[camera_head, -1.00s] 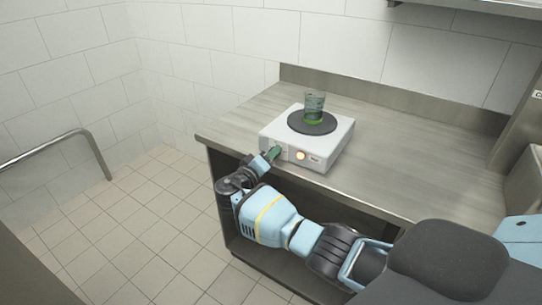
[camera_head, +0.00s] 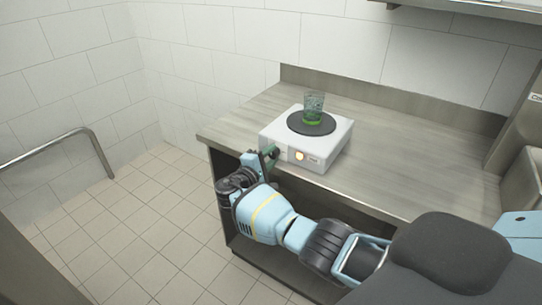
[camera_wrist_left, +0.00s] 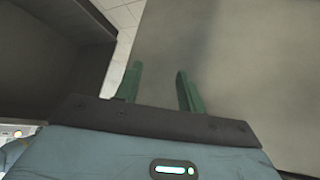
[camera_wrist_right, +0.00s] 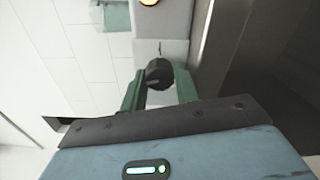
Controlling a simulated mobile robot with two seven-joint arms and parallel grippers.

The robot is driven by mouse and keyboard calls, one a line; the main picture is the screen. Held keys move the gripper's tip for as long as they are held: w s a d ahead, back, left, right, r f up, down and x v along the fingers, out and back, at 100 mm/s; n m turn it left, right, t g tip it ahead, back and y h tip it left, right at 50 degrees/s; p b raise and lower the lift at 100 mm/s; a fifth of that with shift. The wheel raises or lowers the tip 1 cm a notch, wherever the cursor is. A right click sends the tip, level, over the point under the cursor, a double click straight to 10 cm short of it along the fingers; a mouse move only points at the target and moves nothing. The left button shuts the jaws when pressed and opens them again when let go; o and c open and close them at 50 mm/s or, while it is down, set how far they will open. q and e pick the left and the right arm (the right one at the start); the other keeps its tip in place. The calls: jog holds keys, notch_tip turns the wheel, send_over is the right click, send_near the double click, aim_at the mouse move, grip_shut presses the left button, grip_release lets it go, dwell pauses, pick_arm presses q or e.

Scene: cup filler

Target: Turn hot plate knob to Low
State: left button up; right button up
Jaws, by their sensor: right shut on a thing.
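The white hot plate (camera_head: 333,146) stands on the counter, with a dark round plate (camera_head: 297,122) on top. A lit round lamp (camera_head: 299,156) is on its front; it also shows at the top of the right wrist view (camera_wrist_right: 149,2). My right gripper (camera_head: 269,156) is at the left part of that front. In the right wrist view its green fingers (camera_wrist_right: 158,90) are shut on the dark round knob (camera_wrist_right: 159,72), one on each side. The knob's setting cannot be read. My left gripper (camera_wrist_left: 160,85) shows only in its wrist view, open and empty before a grey surface.
A clear glass with green contents (camera_head: 314,108) stands on the dark plate. The counter (camera_head: 400,165) is clear to the right of the hot plate. Walls are behind and left; a metal rail (camera_head: 60,140) is at the left. An open space is under the counter.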

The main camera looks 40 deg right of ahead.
jog(key=shift+n, duration=0.6)
jog(key=o, duration=1)
jog(key=shift+f, duration=0.1)
